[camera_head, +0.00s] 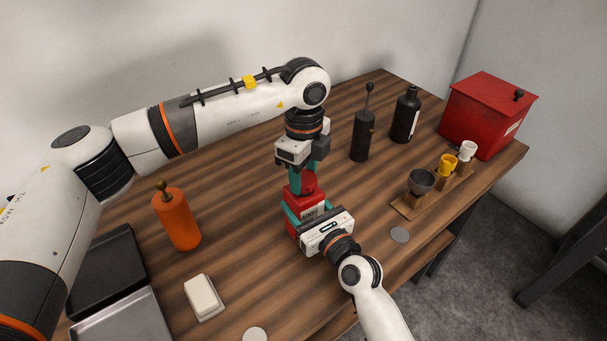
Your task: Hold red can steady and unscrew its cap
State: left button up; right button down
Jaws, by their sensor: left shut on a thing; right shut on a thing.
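The red can (308,206) stands on the striped wooden table in the middle of the head view, with a label on its front. My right gripper (308,222) comes in low from the front right and is shut around the can's body, with its teal fingers at the can's sides. My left gripper (301,184) points down from above and is shut on the red cap (308,183) at the can's top. The fingers and the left gripper's body partly hide the cap, so I cannot tell how far it is turned.
An orange bottle (178,218) and a white block on a dish (203,297) are at left, near dark and metal trays (107,272). A dark grinder (362,135), a black bottle (406,115), a cup rack (411,207) and a red box (487,115) stand at right.

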aim_at(304, 178)
pick_arm(q)
jog(key=shift+r, duration=0.55)
jog(key=shift+r, duration=2)
pick_arm(e)
jog(key=shift+c, duration=1.6)
grip_release()
